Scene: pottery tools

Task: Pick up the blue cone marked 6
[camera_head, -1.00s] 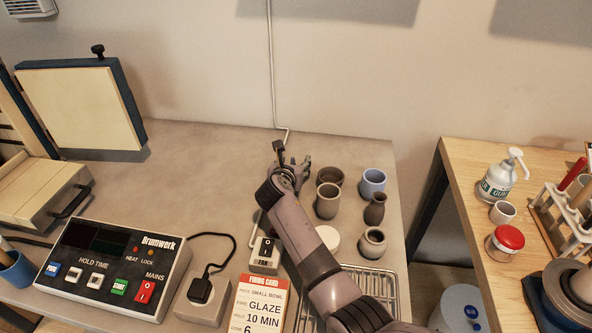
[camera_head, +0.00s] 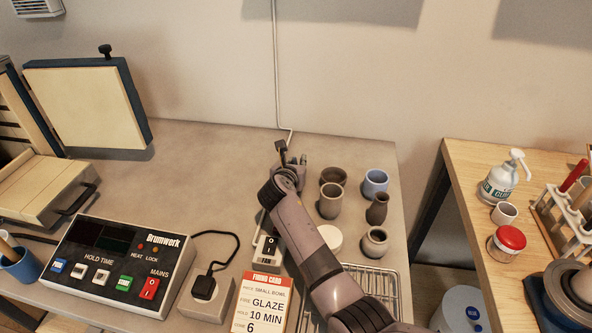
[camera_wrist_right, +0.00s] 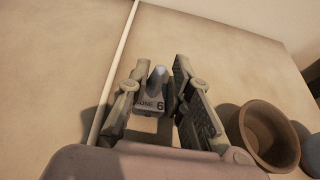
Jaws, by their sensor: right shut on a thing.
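The blue cone marked 6 (camera_wrist_right: 155,92) shows in the right wrist view as a small pale blue-grey cone on a block lettered with a 6. It stands upright between the two fingers of my right gripper (camera_wrist_right: 158,72), which is shut on it. In the head view my right gripper (camera_head: 292,158) is at the back of the grey table, left of the pots. The cone is hidden there behind the gripper and arm. I cannot tell whether its base touches the table. My left gripper is not in view.
Brown pots (camera_head: 329,201) and a blue cup (camera_head: 375,182) stand close to the right of the gripper. A fan switch (camera_head: 266,248) and a wire rack (camera_head: 375,284) are nearer.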

